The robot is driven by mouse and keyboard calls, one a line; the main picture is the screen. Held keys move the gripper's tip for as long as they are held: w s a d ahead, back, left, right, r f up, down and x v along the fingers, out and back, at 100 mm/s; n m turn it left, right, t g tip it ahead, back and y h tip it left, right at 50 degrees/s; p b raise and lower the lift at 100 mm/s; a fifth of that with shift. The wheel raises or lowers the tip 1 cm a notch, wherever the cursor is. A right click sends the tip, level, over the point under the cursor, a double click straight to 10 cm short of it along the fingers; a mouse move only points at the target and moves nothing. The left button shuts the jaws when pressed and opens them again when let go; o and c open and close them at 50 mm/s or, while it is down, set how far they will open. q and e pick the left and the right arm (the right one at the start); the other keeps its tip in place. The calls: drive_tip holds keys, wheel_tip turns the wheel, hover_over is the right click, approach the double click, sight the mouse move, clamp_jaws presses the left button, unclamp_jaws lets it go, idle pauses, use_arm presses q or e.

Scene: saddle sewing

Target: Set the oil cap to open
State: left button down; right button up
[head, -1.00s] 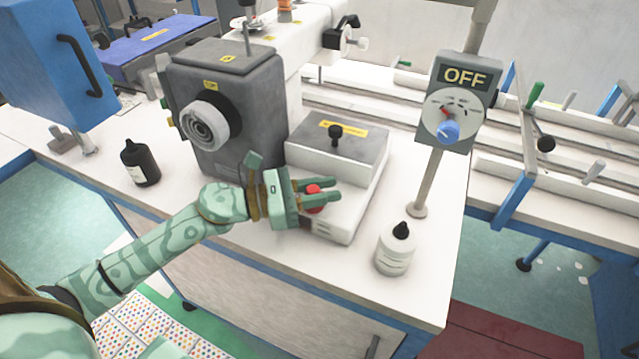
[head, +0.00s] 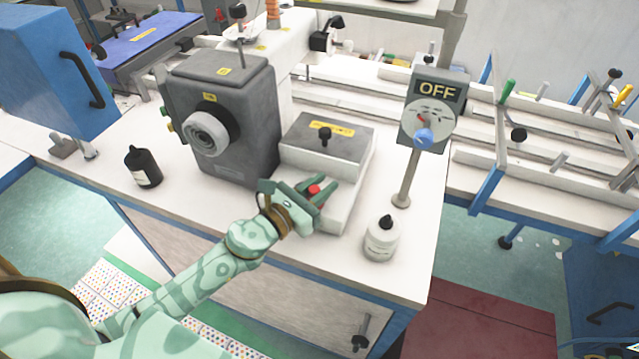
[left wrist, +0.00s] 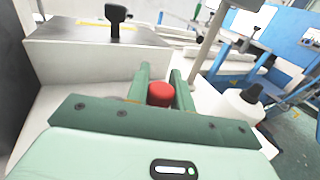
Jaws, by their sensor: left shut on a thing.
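The red cap (head: 314,190), which looks like the oil cap, is on the low white front part of the machine base (head: 337,213). My left gripper (head: 322,190) has its fingers on both sides of the red cap and is shut on it. In the left wrist view the red cap (left wrist: 160,94) shows between the two green fingers (left wrist: 161,85); its lower part is hidden by the gripper body. I cannot tell from its round top how far the cap is turned. My right gripper is not in view.
A grey lidded block with a black knob (head: 324,138) stands just behind the cap. A grey motor housing (head: 225,110) is to the left. A white bottle (head: 381,242) and an OFF switch box (head: 434,108) are to the right. A black bottle (head: 142,168) stands far left.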

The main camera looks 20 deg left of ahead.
use_arm(q)
drive_tip(key=c, duration=1.2)
unclamp_jaws()
drive_tip(key=b+v, duration=0.7)
drive_tip(key=v, duration=0.9)
drive_tip(key=shift+s, duration=0.2)
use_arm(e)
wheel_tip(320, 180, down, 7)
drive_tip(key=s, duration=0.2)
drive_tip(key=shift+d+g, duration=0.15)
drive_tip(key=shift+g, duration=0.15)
